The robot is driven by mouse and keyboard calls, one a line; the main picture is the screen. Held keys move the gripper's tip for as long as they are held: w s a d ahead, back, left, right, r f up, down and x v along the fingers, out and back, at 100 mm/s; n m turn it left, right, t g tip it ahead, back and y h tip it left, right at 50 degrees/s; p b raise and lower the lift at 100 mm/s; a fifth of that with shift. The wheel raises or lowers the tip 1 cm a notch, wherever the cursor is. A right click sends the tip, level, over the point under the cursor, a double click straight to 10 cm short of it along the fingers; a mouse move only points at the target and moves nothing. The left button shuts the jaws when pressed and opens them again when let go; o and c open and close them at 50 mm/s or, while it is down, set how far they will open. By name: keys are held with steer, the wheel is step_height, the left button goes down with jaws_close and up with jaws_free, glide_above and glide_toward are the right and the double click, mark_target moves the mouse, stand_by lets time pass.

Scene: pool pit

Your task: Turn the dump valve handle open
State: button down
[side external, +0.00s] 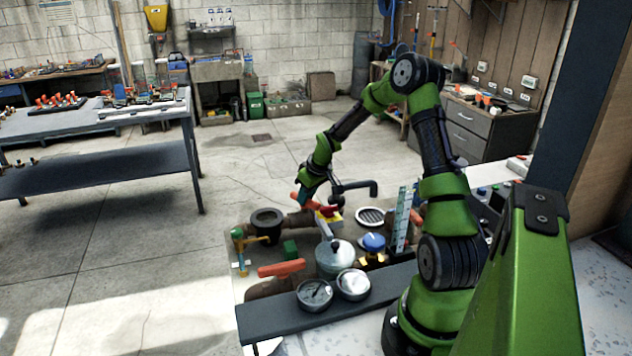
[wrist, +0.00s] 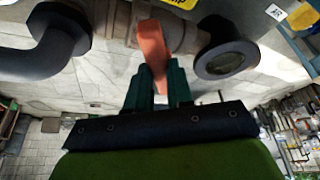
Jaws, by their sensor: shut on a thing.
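The orange valve handle (wrist: 152,48) shows in the wrist view, set on a brown pipe (wrist: 182,30) beside a partly cut-off yellow label (wrist: 180,3). My gripper (wrist: 160,80) is shut on the handle's near end, with one dark green finger on each side. In the side view my gripper (side external: 309,186) reaches down to the handle (side external: 303,198) at the back of the pipework. A yellow tag (side external: 328,219) sits just below it. The fingertips and the handle's pivot are too small there to make out.
A dark elbow pipe (side external: 362,188) stands close right of my gripper, and a dark round flange (side external: 267,222) at left. A second orange handle (side external: 281,268), a silver canister (side external: 334,256), a blue knob (side external: 373,242) and two gauges (side external: 315,294) are nearer. Open floor lies left.

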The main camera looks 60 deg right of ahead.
steer(key=n+y, duration=0.2)
steer(key=n, duration=0.3)
steer(key=shift+d+n, duration=0.15)
steer(key=shift+n, duration=0.15)
steer(key=n+y, duration=0.1)
steer(key=n, duration=0.2)
steer(key=n+g+y, duration=0.1)
steer(key=n, duration=0.1)
steer(key=shift+d+n, duration=0.1)
steer(key=shift+n, duration=0.3)
steer(key=c, duration=1)
jaws_free()
steer(key=shift+w, duration=0.1)
steer(key=v, duration=1.7)
steer(key=shift+w+d, duration=0.2)
steer(key=shift+f, duration=0.1)
